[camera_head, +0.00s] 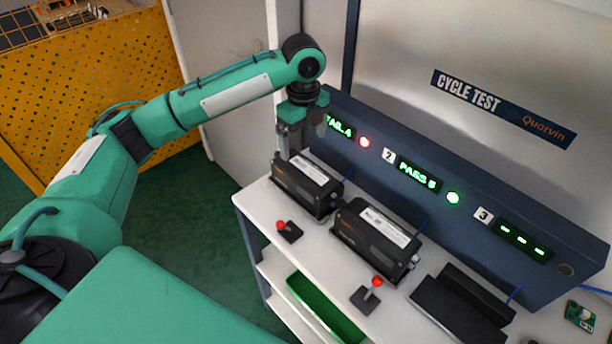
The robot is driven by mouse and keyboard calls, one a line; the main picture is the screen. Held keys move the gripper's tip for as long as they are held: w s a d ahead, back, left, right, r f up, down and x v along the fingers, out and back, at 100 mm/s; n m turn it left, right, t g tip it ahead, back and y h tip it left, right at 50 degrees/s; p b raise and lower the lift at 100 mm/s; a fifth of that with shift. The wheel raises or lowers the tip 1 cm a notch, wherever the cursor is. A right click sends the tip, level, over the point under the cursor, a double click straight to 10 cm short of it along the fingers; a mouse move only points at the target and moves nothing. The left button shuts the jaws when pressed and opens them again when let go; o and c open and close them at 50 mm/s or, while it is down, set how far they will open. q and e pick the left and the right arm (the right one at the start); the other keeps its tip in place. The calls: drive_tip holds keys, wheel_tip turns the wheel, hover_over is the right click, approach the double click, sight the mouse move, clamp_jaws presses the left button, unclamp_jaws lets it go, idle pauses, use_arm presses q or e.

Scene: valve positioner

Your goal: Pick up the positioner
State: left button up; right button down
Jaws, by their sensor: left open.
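A black box-shaped positioner (303,190) with a white label sits at the left station of the white bench. A second black positioner (374,240) with a white label sits at station 2. My left gripper (293,152) is open and points down at the far-left end of the left positioner. Its fingers overlap that end in the picture; I cannot tell whether they touch it. My right gripper is not in view.
The test panel (470,210) shows a partly hidden "FAIL 4" with a red light, "PASS 5" with a green light, and dashes at station 3. Red-knobbed levers (289,231) stand before the positioners. Station 3's black cradle (460,305) is empty. A green tray (322,308) lies below.

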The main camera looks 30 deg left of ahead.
sight(304, 168)
use_arm(q)
wheel_tip(304, 168, down, 5)
drive_tip(key=shift+r, duration=0.2)
drive_tip(key=shift+w+f, duration=0.1)
drive_tip(key=shift+f, duration=0.2)
drive_tip(key=shift+s+f+p, duration=0.25)
drive_tip(key=shift+f+p, duration=0.2)
drive_tip(key=shift+f, duration=0.15)
wheel_tip(304, 168, down, 4)
drive_tip(key=shift+s+r+p, duration=0.15)
drive_tip(key=shift+r+p, duration=0.05)
drive_tip(key=shift+p, duration=0.15)
drive_tip(key=shift+f, duration=0.25)
drive_tip(key=shift+d, duration=0.1)
drive_tip(key=shift+c, duration=0.6)
drive_tip(key=c, duration=1.8)
drive_tip(key=shift+r, duration=0.1)
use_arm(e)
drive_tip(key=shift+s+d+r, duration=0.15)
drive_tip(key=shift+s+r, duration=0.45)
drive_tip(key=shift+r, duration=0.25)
